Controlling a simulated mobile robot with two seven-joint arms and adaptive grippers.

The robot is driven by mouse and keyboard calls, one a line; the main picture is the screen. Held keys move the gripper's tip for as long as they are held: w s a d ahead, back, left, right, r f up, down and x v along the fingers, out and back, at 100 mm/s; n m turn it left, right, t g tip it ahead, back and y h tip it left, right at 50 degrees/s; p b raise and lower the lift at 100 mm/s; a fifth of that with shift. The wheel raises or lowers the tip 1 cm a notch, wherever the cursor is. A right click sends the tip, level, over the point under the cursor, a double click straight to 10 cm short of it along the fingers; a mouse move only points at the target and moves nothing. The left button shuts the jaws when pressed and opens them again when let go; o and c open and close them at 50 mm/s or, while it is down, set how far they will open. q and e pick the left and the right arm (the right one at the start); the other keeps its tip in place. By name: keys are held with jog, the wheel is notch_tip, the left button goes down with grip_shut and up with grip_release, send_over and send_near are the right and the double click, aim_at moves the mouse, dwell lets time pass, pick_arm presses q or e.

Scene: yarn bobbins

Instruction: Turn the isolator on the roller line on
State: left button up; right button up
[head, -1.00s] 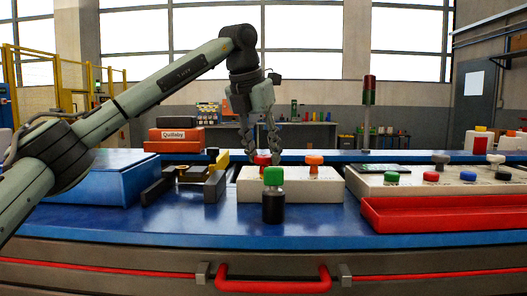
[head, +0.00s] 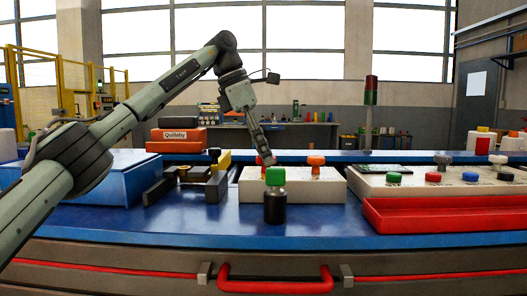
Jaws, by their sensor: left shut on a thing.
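A dark bottle with a green cap (head: 275,177) stands just in front of the box. I cannot tell from labels which knob is the roller-line isolator. My right gripper is not in view.
A white panel with several coloured knobs (head: 434,177) stands at the right, behind a red tray (head: 440,214). A blue box (head: 105,178) and dark and yellow blocks (head: 214,186) are at the left.

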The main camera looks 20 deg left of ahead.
pick_arm(q)
jog(key=shift+m+g, duration=0.3)
jog(key=shift+m, duration=0.6)
jog(key=o, duration=1.1)
jog(key=shift+a+r, duration=0.1)
jog(key=shift+v, duration=3.7)
jog(key=shift+w, duration=0.1)
